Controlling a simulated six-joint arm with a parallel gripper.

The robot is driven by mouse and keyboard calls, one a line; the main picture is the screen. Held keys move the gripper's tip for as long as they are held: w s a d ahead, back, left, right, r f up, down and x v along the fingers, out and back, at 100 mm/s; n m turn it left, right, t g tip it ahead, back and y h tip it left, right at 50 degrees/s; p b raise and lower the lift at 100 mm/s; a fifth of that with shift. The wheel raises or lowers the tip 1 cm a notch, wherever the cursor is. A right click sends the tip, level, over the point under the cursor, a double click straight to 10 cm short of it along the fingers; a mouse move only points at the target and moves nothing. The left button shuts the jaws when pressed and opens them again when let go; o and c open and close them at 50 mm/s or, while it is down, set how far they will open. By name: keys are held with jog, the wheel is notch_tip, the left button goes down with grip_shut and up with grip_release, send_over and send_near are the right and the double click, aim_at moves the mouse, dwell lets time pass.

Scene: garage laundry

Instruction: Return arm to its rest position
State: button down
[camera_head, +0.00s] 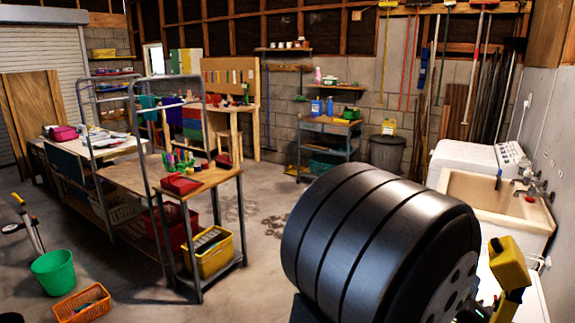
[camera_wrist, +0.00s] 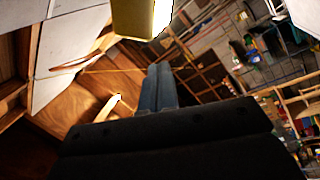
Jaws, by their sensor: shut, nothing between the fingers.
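My gripper (camera_wrist: 158,88) shows in the wrist view, with its two dark grey fingers side by side and touching. It is shut and holds nothing. It points up toward the wooden ceiling and roof beams, with no surface or object touching the fingertips. The broad dark body of my gripper fills the bottom of that view. In the head view a large black rounded part of my arm fills the lower right, and the gripper itself cannot be made out there.
A yellow block-like thing (camera_head: 508,262) stands at the lower right, near the sink (camera_head: 490,195). A wood-topped table (camera_head: 215,178) and green bucket (camera_head: 54,272) are at left. The concrete floor in the middle (camera_head: 255,245) is clear. A pale yellow object (camera_wrist: 140,18) hangs above the fingers.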

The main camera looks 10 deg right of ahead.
jog(key=shift+s+d+r+m, duration=0.1)
jog(key=shift+d+r+m, duration=0.1)
jog(key=shift+m, duration=0.65)
jog(key=shift+s+d+r+m, duration=0.1)
jog(key=shift+r+m, duration=0.1)
jog(key=shift+m, duration=0.6)
jog(key=shift+s+d+r+m, duration=0.1)
jog(key=shift+r+m, duration=0.1)
jog(key=shift+m, duration=0.65)
jog(key=c, duration=0.5)
grip_release()
jog(key=o, duration=0.4)
jog(key=shift+m, duration=0.3)
jog(key=shift+c, duration=0.2)
jog(key=shift+o, duration=0.7)
jog(key=shift+s+m+g+y, duration=0.1)
jog(key=shift+m+g+y, duration=0.2)
jog(key=shift+m+g, duration=0.1)
jog(key=s+a+f+m+g+y, duration=0.25)
jog(key=s+m+g+y, duration=0.2)
jog(key=m, duration=0.35)
jog(key=x, duration=0.9)
jog(key=shift+s+d, duration=0.2)
jog(key=shift+d, duration=0.25)
